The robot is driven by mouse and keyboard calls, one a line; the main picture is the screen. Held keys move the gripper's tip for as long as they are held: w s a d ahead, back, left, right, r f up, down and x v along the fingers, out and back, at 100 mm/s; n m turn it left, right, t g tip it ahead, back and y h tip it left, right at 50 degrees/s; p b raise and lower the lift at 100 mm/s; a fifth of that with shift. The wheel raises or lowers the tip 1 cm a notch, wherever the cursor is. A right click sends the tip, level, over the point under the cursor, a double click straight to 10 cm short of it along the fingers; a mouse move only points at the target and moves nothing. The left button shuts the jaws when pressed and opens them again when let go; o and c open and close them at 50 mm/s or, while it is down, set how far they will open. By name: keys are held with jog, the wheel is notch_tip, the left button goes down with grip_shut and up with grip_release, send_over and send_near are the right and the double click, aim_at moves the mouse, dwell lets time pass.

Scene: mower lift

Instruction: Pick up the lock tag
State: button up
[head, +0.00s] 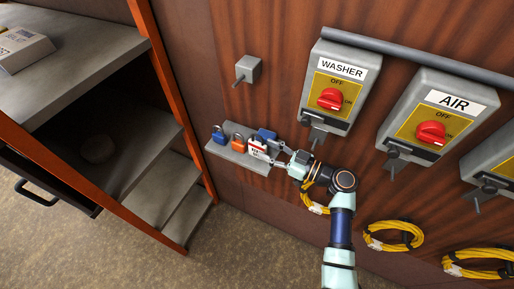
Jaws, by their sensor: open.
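The lock tag (257,148), white with red marks, is at the small grey shelf (225,153) on the wood-panelled wall. My gripper (271,152) is at the right end of that shelf, with its fingers spread and pointing left toward the tag. The fingertips are close to the tag, but I cannot tell whether they touch it. A blue padlock (218,134) and an orange padlock (238,142) are to the left of the tag. Another blue item (266,135), perhaps a padlock, is behind the tag and partly hidden.
The WASHER switch box (342,88) and AIR switch box (437,112) hang to the right above my arm. A small grey box (248,69) is on the wall above the shelf. Yellow cable coils (393,236) hang lower right. An orange-framed cabinet (165,90) stands left.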

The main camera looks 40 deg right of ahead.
aim_at(262, 146)
jog(key=x, duration=0.4)
jog(key=shift+w+r, duration=0.1)
jog(key=shift+w, duration=0.25)
jog(key=shift+c, duration=0.4)
grip_shut()
jog(key=shift+r, duration=0.1)
jog(key=shift+r, duration=0.35)
jog(key=r, duration=0.1)
jog(key=a+r, duration=0.1)
jog(key=shift+s+r, duration=0.1)
jog(key=shift+r, duration=0.2)
jog(key=s+a, duration=0.3)
jog(key=a, duration=0.5)
jog(key=s+a, duration=0.2)
jog(key=a, duration=0.6)
jog(key=shift+s, duration=0.4)
